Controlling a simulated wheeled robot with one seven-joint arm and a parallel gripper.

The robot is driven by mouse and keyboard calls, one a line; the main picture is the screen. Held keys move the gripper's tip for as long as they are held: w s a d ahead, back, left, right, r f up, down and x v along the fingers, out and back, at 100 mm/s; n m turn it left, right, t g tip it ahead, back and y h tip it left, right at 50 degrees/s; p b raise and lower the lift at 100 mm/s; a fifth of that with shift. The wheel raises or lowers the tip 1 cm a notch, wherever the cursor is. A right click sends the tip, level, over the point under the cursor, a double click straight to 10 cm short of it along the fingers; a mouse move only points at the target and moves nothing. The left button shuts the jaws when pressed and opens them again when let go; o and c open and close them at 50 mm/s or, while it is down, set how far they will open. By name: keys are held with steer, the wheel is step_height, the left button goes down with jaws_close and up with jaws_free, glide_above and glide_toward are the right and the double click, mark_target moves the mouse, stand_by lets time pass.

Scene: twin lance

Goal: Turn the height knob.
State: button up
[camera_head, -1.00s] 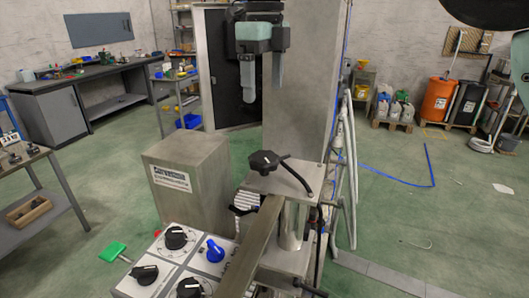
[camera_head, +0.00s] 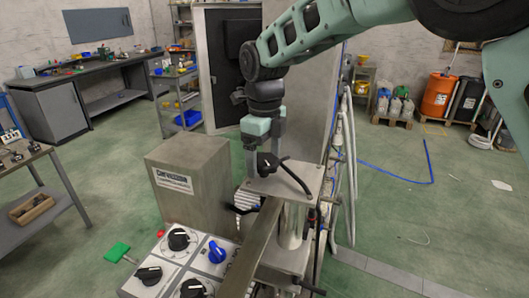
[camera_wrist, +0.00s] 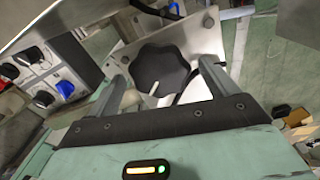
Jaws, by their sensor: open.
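The height knob (camera_head: 267,165) is a black, lobed knob on top of a metal plate and column. In the wrist view the knob (camera_wrist: 160,69) shows large, with a white pointer line on it. My gripper (camera_head: 263,170) is directly above the plate with its fingers pointing down, one on each side of the knob. In the wrist view the gripper (camera_wrist: 163,78) is open, and the knob lies between its two fingers. I see a gap beside the knob, so it does not look clamped.
A control panel (camera_head: 197,252) with several black knobs and one blue knob (camera_head: 216,252) stands at the front left. A grey box (camera_head: 188,190) is behind it. A black lever (camera_head: 296,176) sticks out beside the height knob. A tall metal column (camera_head: 312,110) rises behind.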

steer(key=shift+c, duration=0.4)
steer(key=c, duration=0.9)
steer(key=shift+n, duration=0.4)
